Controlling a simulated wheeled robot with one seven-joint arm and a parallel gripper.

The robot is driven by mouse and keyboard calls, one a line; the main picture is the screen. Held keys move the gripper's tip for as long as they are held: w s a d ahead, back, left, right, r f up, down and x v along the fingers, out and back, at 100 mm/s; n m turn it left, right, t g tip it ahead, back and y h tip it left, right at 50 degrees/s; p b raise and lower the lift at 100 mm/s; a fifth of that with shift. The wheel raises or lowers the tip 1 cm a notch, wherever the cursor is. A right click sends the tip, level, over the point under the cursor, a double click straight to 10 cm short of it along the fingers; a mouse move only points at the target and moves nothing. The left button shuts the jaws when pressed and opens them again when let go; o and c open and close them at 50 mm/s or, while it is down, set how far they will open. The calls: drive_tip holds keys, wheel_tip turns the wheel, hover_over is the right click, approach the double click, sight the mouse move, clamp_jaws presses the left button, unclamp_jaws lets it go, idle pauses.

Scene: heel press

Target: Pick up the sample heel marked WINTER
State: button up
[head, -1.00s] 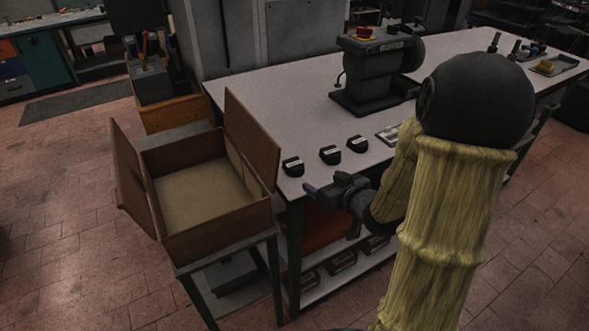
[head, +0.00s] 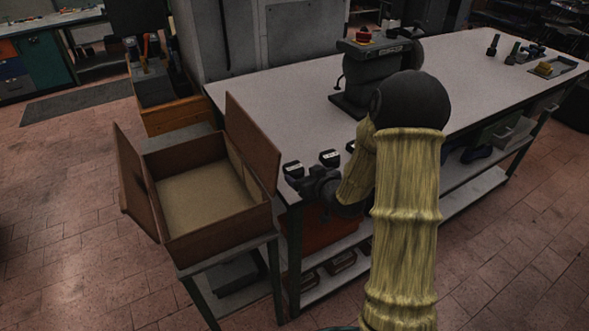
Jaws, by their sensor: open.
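Black sample heels with white labels sit in a row on the front left part of the grey table. The left heel (head: 292,168) and the middle heel (head: 330,157) show their tops. The right heel (head: 351,146) is mostly hidden behind my arm. The labels are too small to read, so I cannot tell which one says WINTER. My gripper (head: 294,182) is open and points left at the table's front edge, just in front of the left heel. Whether it touches that heel I cannot tell.
An open wooden box (head: 208,196) with raised flaps stands on a stand left of the table (head: 270,100). A dark press (head: 371,75) stands on the table behind my arm. Small tools and a tray (head: 556,67) lie at the far right.

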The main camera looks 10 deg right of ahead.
sight(295, 168)
drive_tip(key=shift+w+a+f, duration=0.15)
drive_tip(key=shift+w+f, duration=0.1)
drive_tip(key=shift+w, duration=0.3)
drive_tip(key=shift+p+x, duration=0.85)
drive_tip(key=shift+x, duration=1.8)
drive_tip(key=shift+a+r, duration=0.15)
drive_tip(key=c, duration=1.1)
drive_tip(key=shift+r, duration=0.1)
wheel_tip(295, 168, up, 18)
